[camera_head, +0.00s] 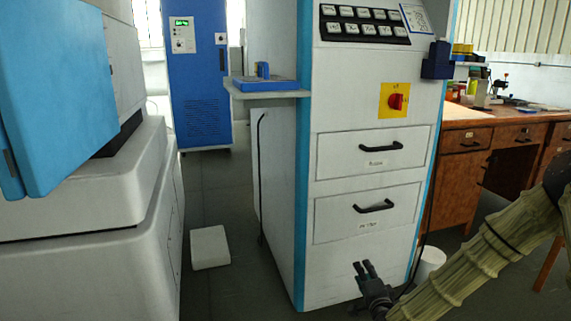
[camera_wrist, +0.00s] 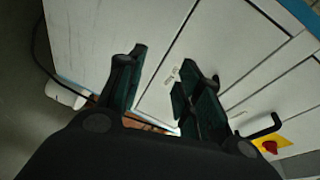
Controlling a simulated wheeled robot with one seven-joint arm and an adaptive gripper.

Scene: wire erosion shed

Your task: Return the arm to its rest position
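My gripper (camera_head: 364,268) shows low in the head view, in front of the lower part of the white cabinet (camera_head: 343,252). My arm (camera_head: 487,250), in a pale ribbed sleeve, reaches to it from the right edge. In the wrist view my gripper (camera_wrist: 158,85) has its two dark fingers apart with nothing held between them. The white cabinet front (camera_wrist: 225,40) lies beyond the fingers. Whether the fingertips touch the cabinet cannot be told.
The cabinet has two drawers with black handles (camera_head: 374,207) and a red switch (camera_head: 396,101). A white machine (camera_head: 80,250) stands left, a white block (camera_head: 209,247) lies on the floor, and a wooden desk (camera_head: 458,180) stands right. A white bin (camera_head: 430,262) is behind my arm. Floor between machine and cabinet is mostly clear.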

